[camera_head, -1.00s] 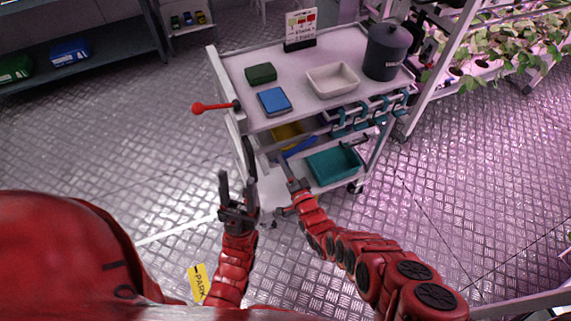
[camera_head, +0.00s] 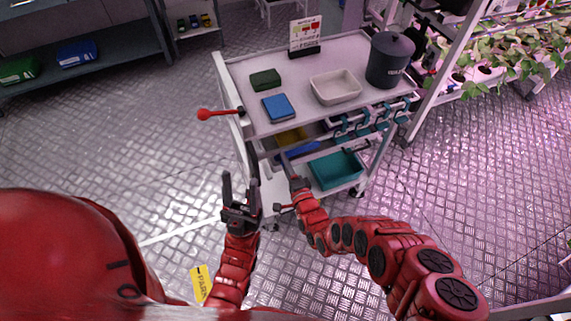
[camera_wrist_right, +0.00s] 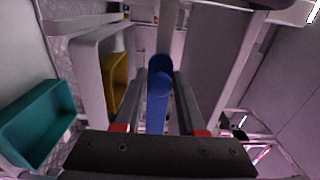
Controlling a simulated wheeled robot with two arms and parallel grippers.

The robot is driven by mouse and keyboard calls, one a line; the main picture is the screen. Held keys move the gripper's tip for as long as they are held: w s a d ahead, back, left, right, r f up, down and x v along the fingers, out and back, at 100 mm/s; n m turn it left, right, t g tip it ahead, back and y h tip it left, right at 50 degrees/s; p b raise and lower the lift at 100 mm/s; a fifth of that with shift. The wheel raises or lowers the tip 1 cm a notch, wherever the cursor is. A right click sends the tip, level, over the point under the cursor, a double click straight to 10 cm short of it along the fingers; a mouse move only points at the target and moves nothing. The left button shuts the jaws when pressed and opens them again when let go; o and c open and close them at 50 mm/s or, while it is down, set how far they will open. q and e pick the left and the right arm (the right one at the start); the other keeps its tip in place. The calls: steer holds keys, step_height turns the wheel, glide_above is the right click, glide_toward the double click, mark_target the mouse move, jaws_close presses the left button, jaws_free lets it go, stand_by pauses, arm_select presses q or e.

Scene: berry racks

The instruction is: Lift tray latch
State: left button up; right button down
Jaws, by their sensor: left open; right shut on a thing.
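The blue latch lever (camera_head: 302,149) sits below the top of the grey cart (camera_head: 247,128). In the right wrist view the blue lever (camera_wrist_right: 157,95) runs lengthwise between my fingers. My right gripper (camera_head: 286,160) reaches into the cart's open front and is shut on the lever; its fingers also show in the wrist view (camera_wrist_right: 158,85). A yellow tray (camera_head: 291,136) is beside the lever, and it also shows in the wrist view (camera_wrist_right: 116,82). My left gripper (camera_head: 239,180) is open, empty and upright just left of the cart front.
On the cart top are a green box (camera_head: 265,79), blue box (camera_head: 278,107), white tray (camera_head: 335,98), dark pot (camera_head: 390,60) and sign (camera_head: 305,36). A red-knobbed lever (camera_head: 204,114) sticks out left. A teal bin (camera_head: 335,185) sits low. Floor left is clear.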

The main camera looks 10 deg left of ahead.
steer(key=shift+r, duration=0.25)
steer(key=c, duration=0.6)
jaws_free()
steer(key=shift+s+d, duration=0.15)
steer(key=shift+s, duration=0.05)
steer(key=p+v, duration=0.6)
steer(key=v, duration=1)
steer(key=shift+s+d+p, duration=0.25)
steer(key=shift+s+p, duration=0.1)
